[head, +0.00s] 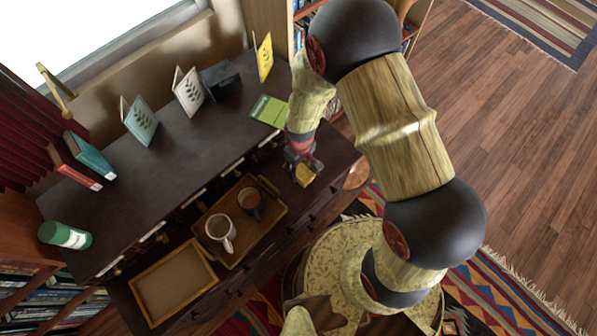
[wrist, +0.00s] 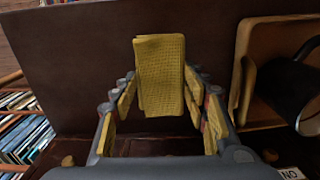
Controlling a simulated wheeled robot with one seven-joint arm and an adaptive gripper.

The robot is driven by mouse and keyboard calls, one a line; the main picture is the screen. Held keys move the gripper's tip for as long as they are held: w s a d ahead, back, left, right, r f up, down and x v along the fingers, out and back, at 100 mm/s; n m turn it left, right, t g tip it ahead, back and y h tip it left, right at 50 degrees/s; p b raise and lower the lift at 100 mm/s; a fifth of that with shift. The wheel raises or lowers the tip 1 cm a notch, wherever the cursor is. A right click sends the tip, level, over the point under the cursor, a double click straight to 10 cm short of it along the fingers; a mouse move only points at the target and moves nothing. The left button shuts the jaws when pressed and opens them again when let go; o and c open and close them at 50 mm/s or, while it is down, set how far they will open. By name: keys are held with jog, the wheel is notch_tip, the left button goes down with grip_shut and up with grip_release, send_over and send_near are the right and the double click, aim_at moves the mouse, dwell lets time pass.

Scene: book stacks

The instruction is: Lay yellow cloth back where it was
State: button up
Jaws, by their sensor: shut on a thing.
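The yellow cloth (head: 305,175) is a small folded piece, held at the tips of my gripper (head: 303,165) over the right end of the dark desk's lower surface. In the wrist view the waffle-textured cloth (wrist: 160,75) stands between the two fingers of my gripper (wrist: 161,88), which is shut on it. Dark brown wood lies behind the cloth. I cannot tell whether its lower edge touches the wood.
A wooden tray (head: 262,225) with a white mug (head: 220,231) and a brown mug (head: 250,201) is left of my gripper. An empty wood-framed tray (head: 172,284) lies further left. Standing cards, a green booklet (head: 268,110) and a green can (head: 65,235) occupy the upper desk top (head: 180,150).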

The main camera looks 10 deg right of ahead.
aim_at(299, 172)
jog(key=shift+w+a+f, duration=0.15)
jog(key=shift+w+f, duration=0.05)
jog(key=shift+f, duration=0.2)
jog(key=shift+f+b, duration=0.4)
jog(key=shift+f, duration=0.95)
jog(key=shift+f, duration=0.2)
jog(key=o, duration=1.2)
jog(key=shift+r, duration=0.1)
